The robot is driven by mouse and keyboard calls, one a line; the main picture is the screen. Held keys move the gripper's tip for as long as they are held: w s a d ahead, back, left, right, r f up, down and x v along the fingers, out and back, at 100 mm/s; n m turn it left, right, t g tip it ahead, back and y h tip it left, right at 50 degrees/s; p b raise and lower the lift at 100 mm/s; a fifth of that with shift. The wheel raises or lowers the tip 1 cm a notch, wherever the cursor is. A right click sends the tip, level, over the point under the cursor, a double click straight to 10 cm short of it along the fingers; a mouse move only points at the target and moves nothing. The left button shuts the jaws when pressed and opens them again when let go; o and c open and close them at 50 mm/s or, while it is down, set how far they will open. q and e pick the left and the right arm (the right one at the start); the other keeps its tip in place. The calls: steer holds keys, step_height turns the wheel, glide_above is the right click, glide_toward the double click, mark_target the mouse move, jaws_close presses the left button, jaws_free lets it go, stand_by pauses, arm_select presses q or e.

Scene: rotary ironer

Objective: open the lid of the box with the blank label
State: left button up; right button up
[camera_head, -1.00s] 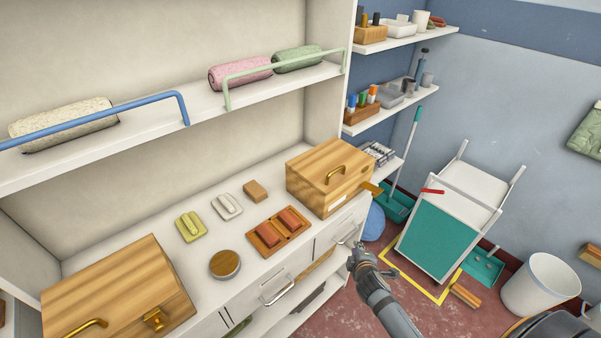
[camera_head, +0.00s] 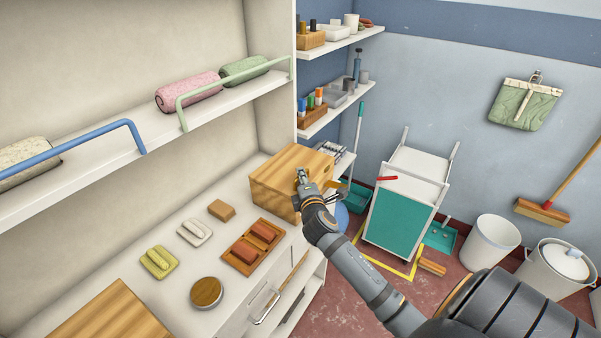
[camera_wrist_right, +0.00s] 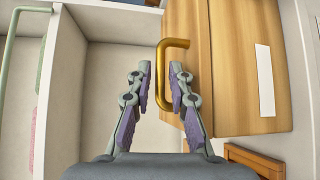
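The wooden box with a blank white label (camera_wrist_right: 265,80) stands at the far end of the counter. In the head view the box (camera_head: 272,180) is shut, and my right gripper (camera_head: 302,176) is over its lid, hiding part of it. In the right wrist view the brass lid handle (camera_wrist_right: 165,60) lies at the gap between the two fingertips of my right gripper (camera_wrist_right: 160,75). My left gripper is not in view.
Another wooden box (camera_head: 112,328) is at the near left of the counter. Between them lie a tray with red blocks (camera_head: 252,247), a round wooden-topped tin (camera_head: 206,292), and yellow, white and brown pieces. A shelf with rolled towels (camera_head: 188,92) runs above the counter.

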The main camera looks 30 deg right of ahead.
steer(key=shift+x, duration=0.9)
jaws_close()
